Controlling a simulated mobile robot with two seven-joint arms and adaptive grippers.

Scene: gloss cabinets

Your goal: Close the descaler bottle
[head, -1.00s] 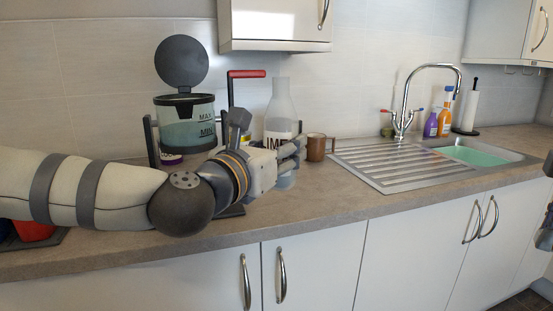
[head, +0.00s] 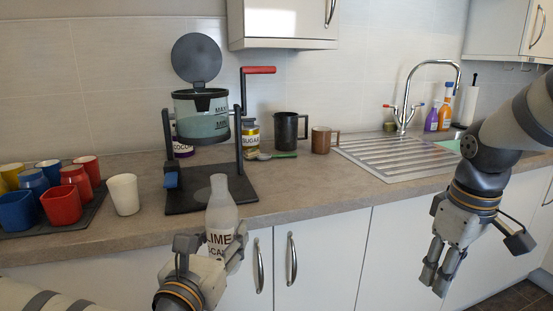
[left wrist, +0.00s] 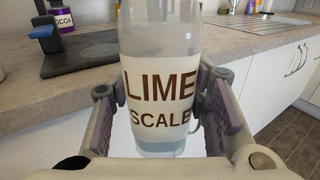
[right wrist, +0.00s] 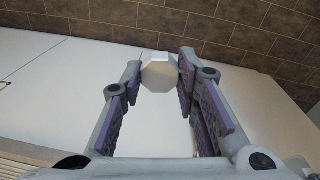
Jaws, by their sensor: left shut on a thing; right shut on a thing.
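The descaler bottle (head: 221,206) is translucent, with a white "LIME SCALE" label and some clear liquid in it. It is upright in front of the worktop edge, and its neck looks uncapped. My left gripper (head: 215,245) is shut on its body; in the left wrist view the fingers stand either side of the bottle (left wrist: 160,60). My right gripper (head: 434,280) hangs pointing down in front of the cabinet doors at right, apart from the bottle. In the right wrist view it is shut on a small, pale, many-sided cap (right wrist: 160,74) between its fingertips.
A black stand with a glass kettle (head: 201,122), lid raised, is behind the bottle. A dark mug (head: 289,131), a brown mug (head: 321,140) and a sugar jar (head: 250,134) stand at the back. Several coloured cups and a white cup (head: 124,194) are at left. Space between the grippers is clear.

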